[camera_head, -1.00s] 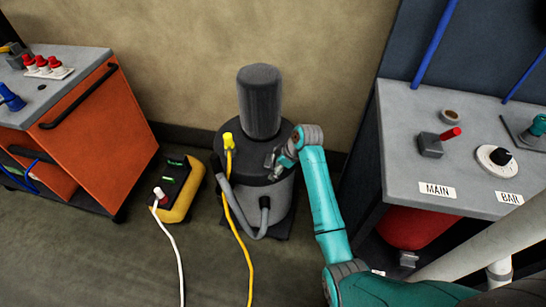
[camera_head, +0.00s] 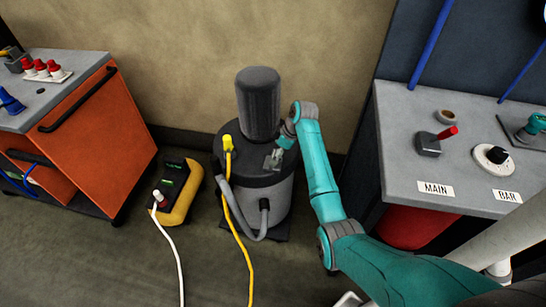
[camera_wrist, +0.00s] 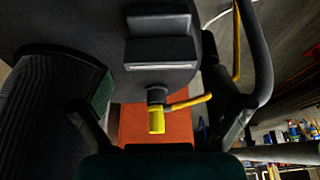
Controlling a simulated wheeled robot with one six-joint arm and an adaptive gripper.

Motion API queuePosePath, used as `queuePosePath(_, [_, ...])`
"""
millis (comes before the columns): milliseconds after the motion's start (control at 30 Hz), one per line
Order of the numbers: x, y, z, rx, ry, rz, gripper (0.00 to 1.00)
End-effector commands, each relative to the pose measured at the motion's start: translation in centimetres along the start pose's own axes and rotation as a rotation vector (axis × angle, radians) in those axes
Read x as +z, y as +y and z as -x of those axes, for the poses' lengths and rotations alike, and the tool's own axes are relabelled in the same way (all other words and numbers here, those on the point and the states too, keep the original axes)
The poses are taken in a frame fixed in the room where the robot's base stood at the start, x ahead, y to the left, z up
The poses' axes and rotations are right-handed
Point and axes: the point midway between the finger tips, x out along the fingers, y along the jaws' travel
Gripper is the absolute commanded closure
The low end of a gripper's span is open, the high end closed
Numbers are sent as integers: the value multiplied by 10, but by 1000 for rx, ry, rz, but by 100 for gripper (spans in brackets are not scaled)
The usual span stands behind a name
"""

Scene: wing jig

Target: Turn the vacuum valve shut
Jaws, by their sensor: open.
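A grey vacuum unit (camera_head: 265,207) with a dark ribbed cylinder (camera_head: 258,103) on its lid stands on the floor by the wall. A yellow fitting (camera_head: 228,143) with a yellow line sits at the left of its lid. In the wrist view the yellow fitting (camera_wrist: 157,120) shows on a dark stem beyond the fingers. I cannot tell for certain which part is the valve. My gripper (camera_head: 273,160) is over the right part of the lid, right of the yellow fitting and apart from it. It is open; its dark fingers stand apart in the wrist view (camera_wrist: 160,112), with nothing held.
A yellow-and-black device (camera_head: 178,192) with a white cable lies left of the unit. An orange cabinet (camera_head: 105,140) stands at left. A grey bench (camera_head: 400,125) with a red-lever box (camera_head: 431,143) and a dial (camera_head: 494,157) stands at right. A grey hose (camera_head: 232,215) loops in front.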

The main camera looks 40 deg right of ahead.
Motion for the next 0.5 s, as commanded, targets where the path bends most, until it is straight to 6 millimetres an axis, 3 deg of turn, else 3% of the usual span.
queuePosePath(200, [0, 0, -26, -1, 0, 1, 0])
queuePosePath(500, [0, 0, -32, 0, 0, 1, 0])
